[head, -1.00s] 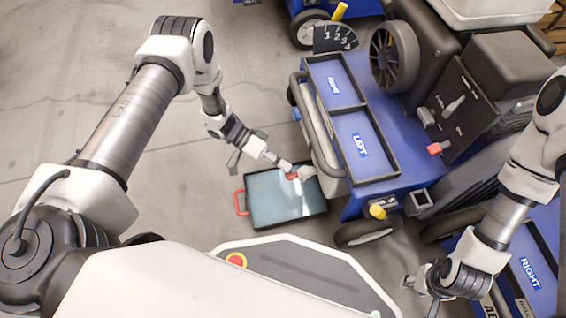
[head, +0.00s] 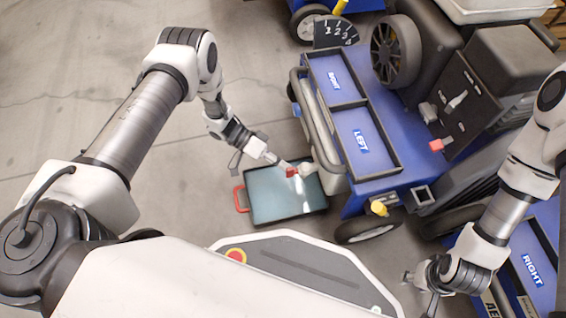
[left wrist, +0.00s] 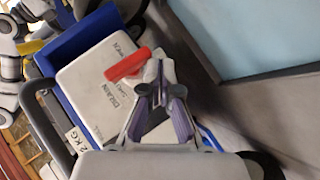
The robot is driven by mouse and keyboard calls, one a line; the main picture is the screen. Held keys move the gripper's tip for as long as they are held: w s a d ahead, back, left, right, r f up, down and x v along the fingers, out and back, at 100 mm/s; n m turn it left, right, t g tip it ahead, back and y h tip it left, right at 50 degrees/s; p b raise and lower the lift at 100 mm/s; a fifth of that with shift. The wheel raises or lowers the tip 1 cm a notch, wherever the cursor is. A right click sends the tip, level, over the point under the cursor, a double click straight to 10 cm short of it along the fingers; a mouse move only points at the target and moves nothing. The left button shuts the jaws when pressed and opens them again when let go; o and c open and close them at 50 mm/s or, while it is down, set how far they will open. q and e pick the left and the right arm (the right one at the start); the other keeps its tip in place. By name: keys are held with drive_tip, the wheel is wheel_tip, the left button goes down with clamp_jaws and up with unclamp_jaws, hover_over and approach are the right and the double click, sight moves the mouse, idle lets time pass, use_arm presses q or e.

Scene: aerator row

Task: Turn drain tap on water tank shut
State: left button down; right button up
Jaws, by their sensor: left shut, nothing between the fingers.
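The water tank is a pale box (left wrist: 85,75) on the cart's side, with "DRAIN" and smaller words printed on its face in the left wrist view. In the head view its pale side (head: 330,168) shows beside the cart. The drain tap has a red handle (left wrist: 128,64), lying slantwise across the printed face. It also shows in the head view (head: 291,172). My left gripper (left wrist: 159,72) is shut and empty, its tips close to the handle's right end; I cannot tell if they touch. My right gripper (head: 412,278) is at the lower right, its fingers too small to read.
A dark-rimmed tray with a red handle (head: 238,200) lies on the floor below the tap. The blue cart (head: 405,185) has trays marked RIGHT and LEFT, and a grey rail (head: 313,120) along its side. Another blue cart stands at the lower right. Floor at the left is clear.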

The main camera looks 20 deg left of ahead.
idle(0.6)
use_arm(q)
drive_tip(key=p+v, duration=0.1)
drive_tip(key=v, duration=0.6)
drive_tip(key=shift+s+a+r, duration=0.25)
drive_tip(key=shift+s+r, duration=0.1)
drive_tip(key=shift+r, duration=0.15)
